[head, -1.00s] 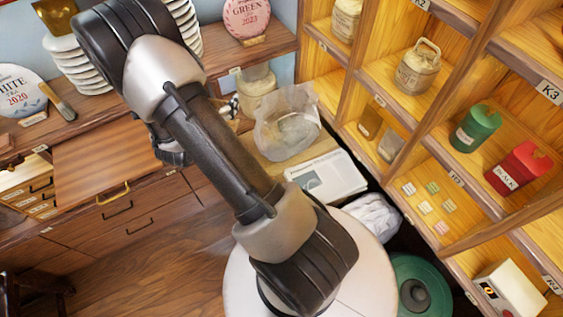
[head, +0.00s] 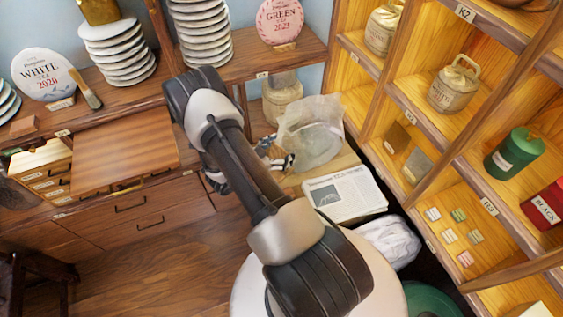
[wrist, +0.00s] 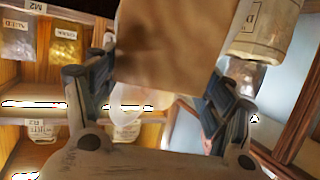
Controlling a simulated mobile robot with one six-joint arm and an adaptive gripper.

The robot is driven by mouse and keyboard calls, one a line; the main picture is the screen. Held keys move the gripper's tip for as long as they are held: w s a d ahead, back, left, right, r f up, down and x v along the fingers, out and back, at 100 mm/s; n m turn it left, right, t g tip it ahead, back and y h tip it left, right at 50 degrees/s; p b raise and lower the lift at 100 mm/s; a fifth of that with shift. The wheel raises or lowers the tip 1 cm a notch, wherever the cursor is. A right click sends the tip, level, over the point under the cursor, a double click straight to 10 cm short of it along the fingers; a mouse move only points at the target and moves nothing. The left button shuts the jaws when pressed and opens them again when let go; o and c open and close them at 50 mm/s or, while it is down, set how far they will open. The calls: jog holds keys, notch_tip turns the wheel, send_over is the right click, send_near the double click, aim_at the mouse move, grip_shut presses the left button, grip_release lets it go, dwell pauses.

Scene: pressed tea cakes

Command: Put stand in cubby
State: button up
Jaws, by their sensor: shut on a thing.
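My gripper (wrist: 160,85) is shut on a flat, plain brown wooden piece, which looks like the stand (wrist: 175,45). It fills the space between the two fingers in the wrist view, and its far end runs out of the frame. In the head view my arm hides most of the gripper (head: 277,158), and I cannot make out the held piece there. The gripper is beside the clear plastic bag (head: 312,130). The wooden shelf with open cubbies (head: 385,92) stands at the right, apart from the gripper. Some cubbies hold jars and tins.
A newspaper (head: 345,194) lies below the bag. A cream jar (head: 453,84), a green tin (head: 514,154) and a red tin (head: 546,205) occupy cubbies. Small tiles (head: 458,215) lie in a lower one. Stacked white cakes (head: 118,50) stand on the counter.

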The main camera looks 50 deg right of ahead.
jog(key=shift+f+b, duration=0.75)
jog(key=shift+f, duration=2)
jog(key=shift+f, duration=0.15)
jog(key=o, duration=1.2)
jog(key=shift+f, duration=0.1)
jog(key=o, duration=0.4)
jog(key=shift+o, duration=0.2)
